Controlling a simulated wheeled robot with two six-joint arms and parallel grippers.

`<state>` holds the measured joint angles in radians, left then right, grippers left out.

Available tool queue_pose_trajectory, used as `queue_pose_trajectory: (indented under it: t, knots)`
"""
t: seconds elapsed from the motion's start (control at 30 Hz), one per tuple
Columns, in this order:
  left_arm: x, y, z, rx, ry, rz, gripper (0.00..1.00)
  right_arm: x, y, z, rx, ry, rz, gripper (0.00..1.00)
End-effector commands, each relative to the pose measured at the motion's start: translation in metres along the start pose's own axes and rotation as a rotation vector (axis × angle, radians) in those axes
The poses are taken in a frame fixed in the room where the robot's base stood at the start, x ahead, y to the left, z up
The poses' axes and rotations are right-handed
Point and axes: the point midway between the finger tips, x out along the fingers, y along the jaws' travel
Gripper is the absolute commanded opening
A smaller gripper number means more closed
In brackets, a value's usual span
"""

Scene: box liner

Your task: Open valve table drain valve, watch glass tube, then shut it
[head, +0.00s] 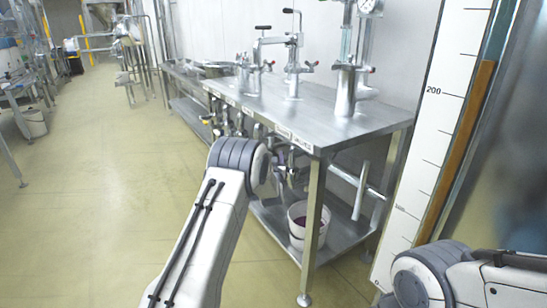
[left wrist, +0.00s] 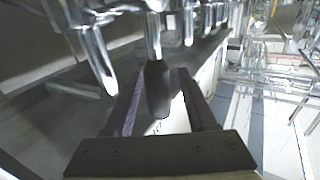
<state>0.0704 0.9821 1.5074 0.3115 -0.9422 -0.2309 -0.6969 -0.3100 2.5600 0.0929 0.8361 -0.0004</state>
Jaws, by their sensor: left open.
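The steel valve table (head: 320,105) stands at centre right in the head view, with pipes and valves along its front underside. A glass tube (head: 346,42) rises from a fitting at its right end. My left gripper (left wrist: 159,78) is open in the left wrist view, with a dark valve handle (left wrist: 158,92) between its fingers; I cannot tell whether they touch it. In the head view my left arm reaches the table's front edge and its wrist hides much of the gripper. Part of my right arm shows at lower right; its gripper is out of view.
A white bucket with dark red contents (head: 298,222) stands on the table's lower shelf (head: 340,238). A table leg (head: 312,225) is close to my left arm. A tall white scale board (head: 430,130) stands right of the table. The floor (head: 110,170) to the left is clear.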

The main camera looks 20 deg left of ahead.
Motion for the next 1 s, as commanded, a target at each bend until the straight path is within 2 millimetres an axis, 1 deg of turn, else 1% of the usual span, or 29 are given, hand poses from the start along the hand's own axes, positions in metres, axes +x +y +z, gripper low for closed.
queue_pose_trajectory:
  t: [0.03,0.07,0.1,0.13,0.17,1.0]
  knots:
    - [-0.0001,0.0001,0.0,0.0,0.0,0.0,0.45,0.0,0.0,0.0,0.0,0.0,0.0,0.57]
    - [-0.0001,0.0001,-0.0001,0.0,0.0,0.0,0.34,0.0,0.0,0.0,0.0,0.0,0.0,0.57]
    - [-0.0002,0.0001,-0.0001,0.0,0.0,0.0,0.19,0.0,0.0,0.0,0.0,0.0,0.0,0.57]
    - [-0.0002,0.0001,-0.0001,0.0,0.0,0.0,0.07,0.0,0.0,0.0,0.0,0.0,0.0,0.57]
    - [-0.0002,0.0001,-0.0001,0.0,0.0,0.0,0.0,0.0,0.0,0.0,0.0,0.0,0.0,0.57]
    - [-0.0006,-0.0006,0.0003,-0.001,-0.001,-0.001,0.0,-0.0001,0.0,0.0,0.0,0.0,0.0,0.57]
